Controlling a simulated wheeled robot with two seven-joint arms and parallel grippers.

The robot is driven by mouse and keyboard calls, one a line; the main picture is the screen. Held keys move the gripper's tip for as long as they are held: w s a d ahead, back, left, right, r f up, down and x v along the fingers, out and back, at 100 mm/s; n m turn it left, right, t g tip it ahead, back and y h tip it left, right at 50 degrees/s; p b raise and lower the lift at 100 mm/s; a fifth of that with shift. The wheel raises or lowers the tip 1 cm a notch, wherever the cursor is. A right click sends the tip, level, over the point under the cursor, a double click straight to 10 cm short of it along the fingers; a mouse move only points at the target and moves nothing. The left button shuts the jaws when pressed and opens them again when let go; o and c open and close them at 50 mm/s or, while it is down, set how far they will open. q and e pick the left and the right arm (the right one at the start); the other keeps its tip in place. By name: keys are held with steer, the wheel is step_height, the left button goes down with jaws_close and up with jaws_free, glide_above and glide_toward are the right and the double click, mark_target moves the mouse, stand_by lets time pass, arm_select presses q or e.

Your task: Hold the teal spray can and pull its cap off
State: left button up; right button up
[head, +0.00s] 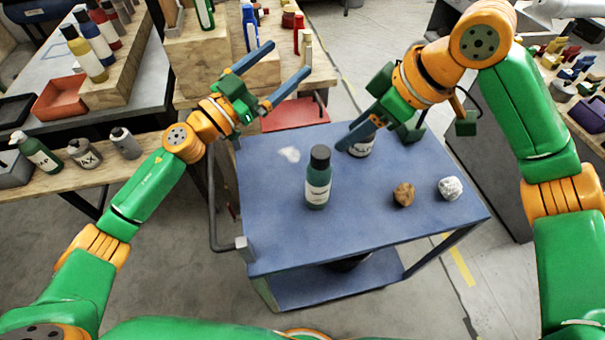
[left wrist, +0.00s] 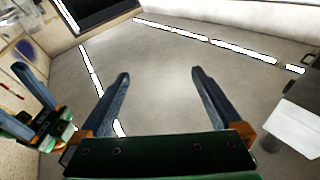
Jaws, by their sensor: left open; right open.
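The teal spray can (head: 317,190) stands upright on the blue cart top (head: 270,235), left of its middle. It has a pale label, and its dark cap (head: 320,153) is on. My left gripper (head: 290,58) is open and empty, beyond the cart's back edge and well away from the can. My right gripper (head: 345,146) is open, above the cart behind and right of the can. A second labelled container (head: 361,148) is partly hidden behind its finger.
A brown lump (head: 404,195) and a crumpled whitish ball (head: 450,188) lie on the cart's right side. A pale patch (head: 290,154) lies left of the can. Wooden shelving with bottles (head: 240,75) stands behind. The cart's front left is clear.

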arm_select(q)
steer(key=s+d+f+m+g+h, duration=0.1)
steer(key=s+d+f+g+h, duration=0.15)
steer(key=s+d+g, duration=0.2)
steer(key=g+y, duration=0.1)
steer(key=y, duration=0.1)
glide_above(307, 174)
steer(key=w, duration=0.2)
steer(key=shift+h, duration=0.25)
steer(key=f, duration=0.6)
steer(key=shift+w+d, duration=0.2)
steer(key=shift+d, duration=0.15)
steer(key=s+f+g, duration=0.1)
steer(key=f, duration=0.2)
steer(key=s+a+f+g+y, duration=0.1)
steer(key=f, duration=0.2)
steer(key=s+f+m+g+y, duration=0.1)
steer(key=f, duration=0.2)
steer(key=shift+a+f, duration=0.2)
steer(key=x, duration=0.3)
steer(key=f+x, duration=0.1)
steer(key=x, duration=0.3)
